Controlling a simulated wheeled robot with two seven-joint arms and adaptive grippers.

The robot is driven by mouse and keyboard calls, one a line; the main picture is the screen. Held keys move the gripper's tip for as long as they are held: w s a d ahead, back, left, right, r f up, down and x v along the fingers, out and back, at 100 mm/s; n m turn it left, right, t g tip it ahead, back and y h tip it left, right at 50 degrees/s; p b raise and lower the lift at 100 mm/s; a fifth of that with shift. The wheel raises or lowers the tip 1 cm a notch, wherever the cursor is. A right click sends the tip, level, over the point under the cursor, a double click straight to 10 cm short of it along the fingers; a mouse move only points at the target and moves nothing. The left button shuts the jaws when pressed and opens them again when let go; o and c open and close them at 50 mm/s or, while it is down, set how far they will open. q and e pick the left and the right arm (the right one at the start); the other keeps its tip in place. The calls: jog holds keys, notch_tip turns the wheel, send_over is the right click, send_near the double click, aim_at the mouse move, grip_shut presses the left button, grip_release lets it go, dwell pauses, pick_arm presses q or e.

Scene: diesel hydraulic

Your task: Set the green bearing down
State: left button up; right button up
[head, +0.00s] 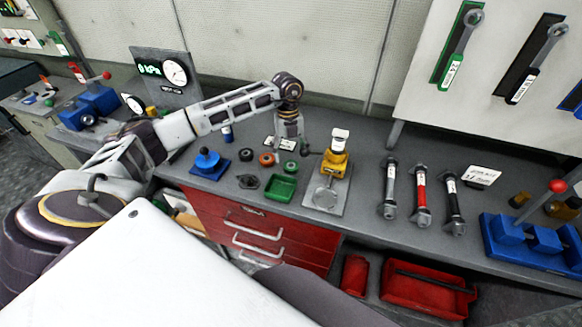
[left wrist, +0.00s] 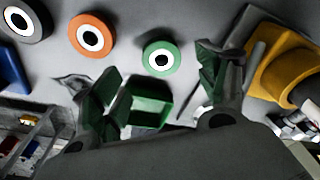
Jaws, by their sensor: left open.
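The green bearing (head: 290,167) is a small green ring with a pale centre, lying flat on the grey bench. It also shows in the left wrist view (left wrist: 160,46), just past the fingertips and toward the middle of the gap between them. My left gripper (head: 289,141) points down over the bench near it. In the left wrist view its two fingers (left wrist: 152,72) are spread wide with nothing held between them. My right gripper is in neither view.
An orange bearing (head: 266,158) and a dark one (head: 246,157) lie left of the green one. A green tray (head: 281,188) sits in front. A yellow press (head: 334,163) stands close on the right. A blue fixture (head: 209,163) stands farther left. Cylinders (head: 422,190) lie to the right.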

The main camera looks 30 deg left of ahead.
aim_at(291, 165)
pick_arm(q)
jog(key=shift+d+f, duration=0.1)
jog(key=shift+f, duration=0.3)
jog(key=shift+s+d+f+p, duration=0.15)
jog(key=shift+f+p, duration=0.55)
jog(key=shift+f, duration=1.5)
jog(key=c, duration=1.2)
jog(key=shift+r, duration=0.1)
jog(key=shift+c, duration=0.2)
